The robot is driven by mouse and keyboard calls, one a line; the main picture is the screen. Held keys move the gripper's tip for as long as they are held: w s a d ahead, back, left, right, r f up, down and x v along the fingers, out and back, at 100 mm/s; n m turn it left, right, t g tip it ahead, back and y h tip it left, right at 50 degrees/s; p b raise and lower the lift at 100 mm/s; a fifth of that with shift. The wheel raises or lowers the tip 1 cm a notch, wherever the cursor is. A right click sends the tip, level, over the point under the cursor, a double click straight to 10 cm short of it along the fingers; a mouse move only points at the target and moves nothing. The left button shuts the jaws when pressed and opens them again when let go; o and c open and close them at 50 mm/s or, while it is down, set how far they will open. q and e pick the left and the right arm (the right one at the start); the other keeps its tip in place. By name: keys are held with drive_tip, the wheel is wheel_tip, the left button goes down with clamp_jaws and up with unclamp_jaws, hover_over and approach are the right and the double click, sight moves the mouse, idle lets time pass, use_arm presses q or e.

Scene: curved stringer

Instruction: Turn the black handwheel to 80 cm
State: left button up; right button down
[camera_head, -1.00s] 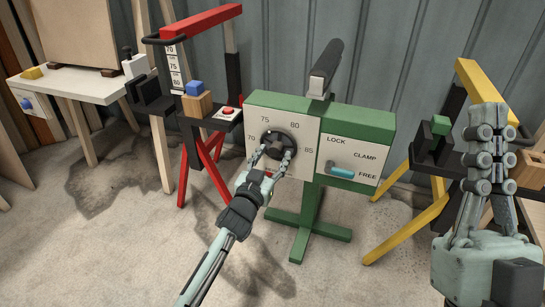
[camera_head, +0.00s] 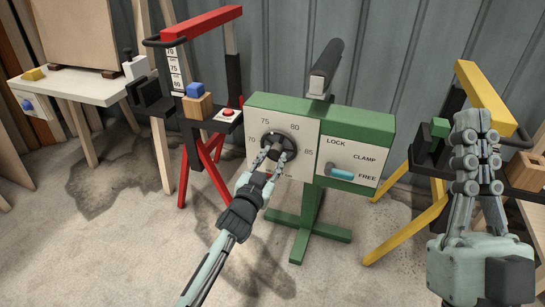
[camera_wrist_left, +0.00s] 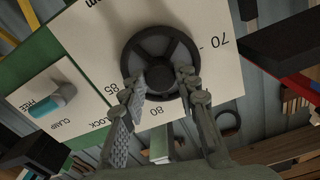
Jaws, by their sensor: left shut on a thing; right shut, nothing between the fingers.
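The black handwheel (camera_head: 281,144) is on the white dial face of the green stand, with the numbers 70, 75, 80 and 85 around it. It also shows in the left wrist view (camera_wrist_left: 161,38). My left gripper (camera_head: 272,157) is at the wheel's lower part, its fingers closed on it. In the left wrist view my fingers (camera_wrist_left: 160,80) stand either side of the hub, at the rim. I cannot clearly read which number the wheel points to. My right gripper (camera_head: 475,125) is shut and empty, raised at the right, away from the wheel.
A blue-handled lever (camera_head: 341,173) on the stand's right panel is near FREE. A red stand (camera_head: 205,22) with a red button is at left, a yellow stand (camera_head: 485,97) behind my right gripper. A white table (camera_head: 80,84) is far left. Floor in front is clear.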

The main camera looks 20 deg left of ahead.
use_arm(q)
drive_tip(key=m, duration=0.4)
drive_tip(key=shift+p, duration=0.4)
drive_tip(key=m, duration=0.3)
drive_tip(key=shift+a+r+m, duration=0.1)
drive_tip(key=shift+m, duration=1.3)
use_arm(e)
drive_tip(key=shift+w+a+f+g, duration=0.25)
drive_tip(key=shift+w+f+g, duration=0.15)
drive_tip(key=shift+f+g, duration=0.1)
drive_tip(key=shift+w+a+f+g, duration=0.25)
drive_tip(key=shift+w+f+g, duration=0.15)
drive_tip(key=shift+g, duration=0.1)
use_arm(q)
drive_tip(key=o, duration=1.2)
drive_tip(key=shift+c, duration=0.2)
